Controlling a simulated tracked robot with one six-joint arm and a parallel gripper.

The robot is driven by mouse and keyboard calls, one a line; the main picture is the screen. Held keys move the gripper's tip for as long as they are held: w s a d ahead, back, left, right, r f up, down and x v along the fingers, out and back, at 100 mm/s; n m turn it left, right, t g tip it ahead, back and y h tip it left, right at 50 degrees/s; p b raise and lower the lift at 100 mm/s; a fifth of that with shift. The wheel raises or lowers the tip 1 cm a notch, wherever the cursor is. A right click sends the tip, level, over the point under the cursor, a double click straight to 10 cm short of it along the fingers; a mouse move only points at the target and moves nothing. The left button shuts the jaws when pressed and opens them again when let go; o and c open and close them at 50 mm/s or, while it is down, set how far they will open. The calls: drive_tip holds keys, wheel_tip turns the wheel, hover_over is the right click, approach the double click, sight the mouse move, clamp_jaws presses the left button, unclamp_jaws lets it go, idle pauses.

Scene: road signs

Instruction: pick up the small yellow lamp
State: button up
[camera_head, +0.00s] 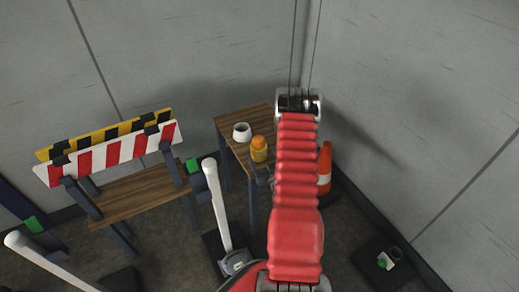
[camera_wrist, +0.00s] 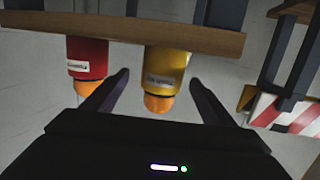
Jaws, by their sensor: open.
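The small yellow lamp (camera_head: 259,149), with an orange top, stands on the wooden table (camera_head: 228,124). In the wrist view the scene is upside down, and the yellow lamp (camera_wrist: 167,64) shows a white label and its orange top. My gripper (camera_wrist: 159,80) is open, with one dark finger to each side of the lamp's orange end in that picture. Nothing is held, and I cannot tell how far the fingers reach around the lamp. In the head view my red arm hides most of my gripper (camera_head: 264,177).
A red lamp (camera_wrist: 87,56) stands close beside the yellow one; the head view does not show it. A white cup (camera_head: 242,132) is on the table. A traffic cone (camera_head: 324,168) stands right of my arm. A striped barrier (camera_head: 110,152) and bench (camera_head: 140,193) are left.

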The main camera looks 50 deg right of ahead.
drive_tip(key=shift+x, duration=2.55)
drive_tip(key=shift+a, duration=0.15)
drive_tip(key=shift+c, duration=0.5)
drive_tip(key=c, duration=1.2)
